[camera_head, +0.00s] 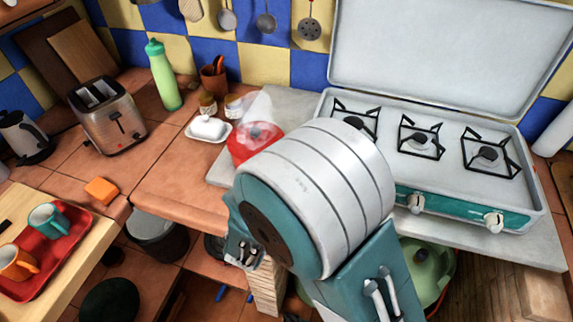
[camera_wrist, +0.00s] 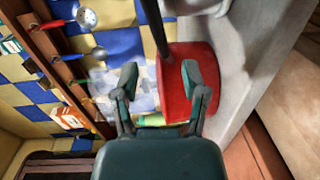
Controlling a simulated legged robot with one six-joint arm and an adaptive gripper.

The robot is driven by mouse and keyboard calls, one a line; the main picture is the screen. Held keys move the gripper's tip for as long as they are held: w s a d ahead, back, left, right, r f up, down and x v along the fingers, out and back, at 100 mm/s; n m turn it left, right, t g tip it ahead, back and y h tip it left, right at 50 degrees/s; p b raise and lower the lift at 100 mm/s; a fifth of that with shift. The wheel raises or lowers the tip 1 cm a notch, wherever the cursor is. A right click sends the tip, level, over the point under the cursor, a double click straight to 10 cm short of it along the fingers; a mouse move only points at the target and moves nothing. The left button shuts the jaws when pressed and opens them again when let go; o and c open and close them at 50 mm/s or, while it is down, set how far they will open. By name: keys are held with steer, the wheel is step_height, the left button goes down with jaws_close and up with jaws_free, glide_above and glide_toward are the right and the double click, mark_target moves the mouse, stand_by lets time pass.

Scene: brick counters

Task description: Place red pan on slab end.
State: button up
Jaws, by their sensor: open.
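The red pan (camera_head: 252,146) sits on the left end of the grey slab (camera_head: 287,100), left of the stove, and my arm hides part of it in the head view. A pale haze shows above it. In the wrist view the red pan (camera_wrist: 183,102) is just beyond my gripper (camera_wrist: 160,82), with a dark bar, perhaps its handle, running up from it. My gripper is open. Its right finger overlaps the pan in the picture and its left finger is over the wall tiles. I cannot tell whether either touches the pan.
The open stove (camera_head: 430,145) stands on the slab to the right. A white dish (camera_head: 208,130), a utensil pot (camera_head: 214,78) and a green bottle (camera_head: 163,75) are left of the pan. A toaster (camera_head: 107,112) stands farther left. The tile counter (camera_head: 175,180) has clear room in front.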

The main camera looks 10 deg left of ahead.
steer(key=s, duration=0.6)
steer(key=d+r+m+g+h, duration=0.2)
steer(key=d+m+g+h, duration=0.15)
steer(key=d, duration=0.45)
steer(key=s+d+r+m+g+h, duration=0.1)
steer(key=d+r+m+g+h, duration=0.2)
steer(key=d, duration=0.4)
steer(key=d+r+m+g+h, duration=0.1)
steer(key=d+r+m+g, duration=0.1)
steer(key=d+m+g, duration=0.45)
steer(key=s+d+r+m+t+y, duration=0.1)
steer(key=s+d+r+m+y, duration=0.2)
steer(key=s+d+r+y, duration=0.3)
steer(key=s+r+y, duration=0.1)
steer(key=s+y, duration=0.2)
steer(key=shift+r+t, duration=0.3)
